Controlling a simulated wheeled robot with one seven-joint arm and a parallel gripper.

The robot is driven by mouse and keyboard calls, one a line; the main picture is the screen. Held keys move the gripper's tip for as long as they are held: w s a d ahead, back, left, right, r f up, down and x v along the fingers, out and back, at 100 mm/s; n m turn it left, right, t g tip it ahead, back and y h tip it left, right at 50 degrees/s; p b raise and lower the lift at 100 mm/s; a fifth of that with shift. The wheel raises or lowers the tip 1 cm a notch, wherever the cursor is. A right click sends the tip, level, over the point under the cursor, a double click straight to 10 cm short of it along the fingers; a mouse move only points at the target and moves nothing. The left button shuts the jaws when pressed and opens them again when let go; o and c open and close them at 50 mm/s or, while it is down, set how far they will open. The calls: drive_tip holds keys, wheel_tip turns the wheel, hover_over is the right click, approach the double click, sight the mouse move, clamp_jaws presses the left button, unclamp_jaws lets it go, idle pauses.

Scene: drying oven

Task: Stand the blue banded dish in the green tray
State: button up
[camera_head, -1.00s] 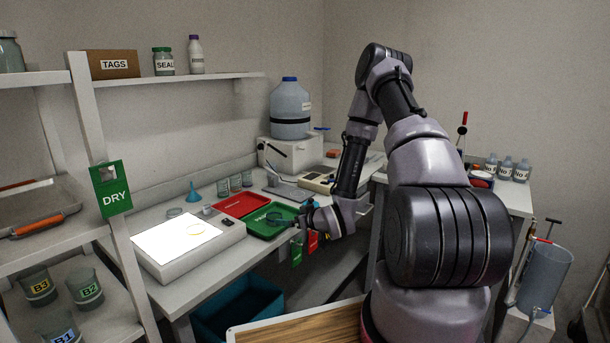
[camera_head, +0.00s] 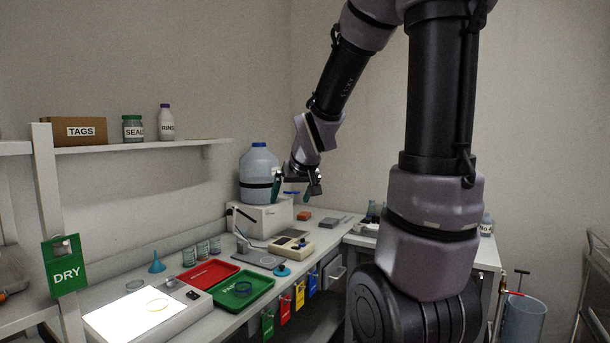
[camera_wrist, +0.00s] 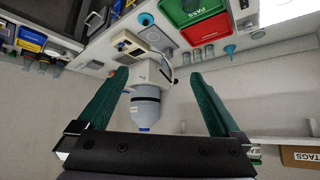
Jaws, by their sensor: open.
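The green tray also shows at the top of the wrist view (camera_wrist: 217,17); I cannot make out the dish there. My gripper (camera_head: 297,188) is raised high above the bench, in front of the big blue-capped bottle and well away from the tray. In the wrist view its two teal fingers (camera_wrist: 158,75) are spread apart with nothing between them.
A red tray (camera_head: 190,277) adjoins the green one. A lamp stand, a small balance (camera_head: 290,247) and a blue round object (camera_head: 282,271) stand right of the trays. The big bottle (camera_head: 258,170) rises behind.

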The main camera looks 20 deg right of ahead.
drive_tip(key=s+a+r+m+y, duration=0.1)
drive_tip(key=s+r, duration=0.3)
drive_tip(key=s, duration=0.5)
drive_tip(key=s+a+r+m+g+y, duration=0.1)
drive_tip(key=s+a+r+m, duration=0.1)
drive_tip(key=s, duration=0.8)
wheel_tip(320, 180, up, 3)
drive_tip(key=shift+a+f+g+y, duration=0.15)
drive_tip(key=shift+a+g+y, duration=0.15)
drive_tip(key=shift+a, duration=0.4)
